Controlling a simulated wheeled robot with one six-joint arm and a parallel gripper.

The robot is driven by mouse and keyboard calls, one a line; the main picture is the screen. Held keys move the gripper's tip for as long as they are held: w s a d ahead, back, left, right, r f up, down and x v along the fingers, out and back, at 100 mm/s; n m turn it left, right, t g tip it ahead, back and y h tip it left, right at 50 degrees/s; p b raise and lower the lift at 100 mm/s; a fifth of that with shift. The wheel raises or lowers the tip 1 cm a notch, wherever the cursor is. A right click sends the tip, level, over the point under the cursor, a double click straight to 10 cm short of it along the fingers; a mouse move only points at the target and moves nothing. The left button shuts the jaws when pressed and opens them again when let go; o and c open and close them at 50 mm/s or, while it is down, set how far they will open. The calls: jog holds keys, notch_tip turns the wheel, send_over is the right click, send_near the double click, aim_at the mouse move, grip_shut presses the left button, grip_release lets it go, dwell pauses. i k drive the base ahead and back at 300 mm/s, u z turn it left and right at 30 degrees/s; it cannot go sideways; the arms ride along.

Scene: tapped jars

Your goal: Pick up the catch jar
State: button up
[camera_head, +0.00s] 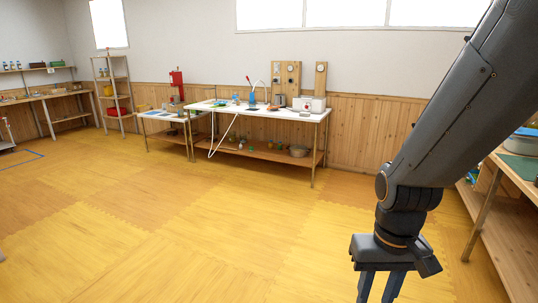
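I cannot pick out the catch jar for certain at this distance. Small vessels stand on a white-topped table (309,115) by the far wall, among them a blue container (252,98) and a grey pot (280,100). My gripper (379,292) hangs in the lower right, over the floor and far from that table. Its two fingers are apart with floor showing between them, and nothing is seen held. The fingertips run off the bottom edge of the picture.
A smaller side table (160,117) adjoins the white one on the left. A shelf rack (115,97) and a long bench (40,97) stand at far left. A wooden bench (515,175) with a green mat is close on the right. The middle floor is clear.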

aim_at(252, 103)
jog(key=u, duration=0.2)
jog(key=i, duration=1.85)
jog(key=u, duration=0.25)
jog(key=i, duration=4.3)
jog(key=z, duration=0.45)
jog(key=i, duration=1.45)
jog(key=z, duration=0.1)
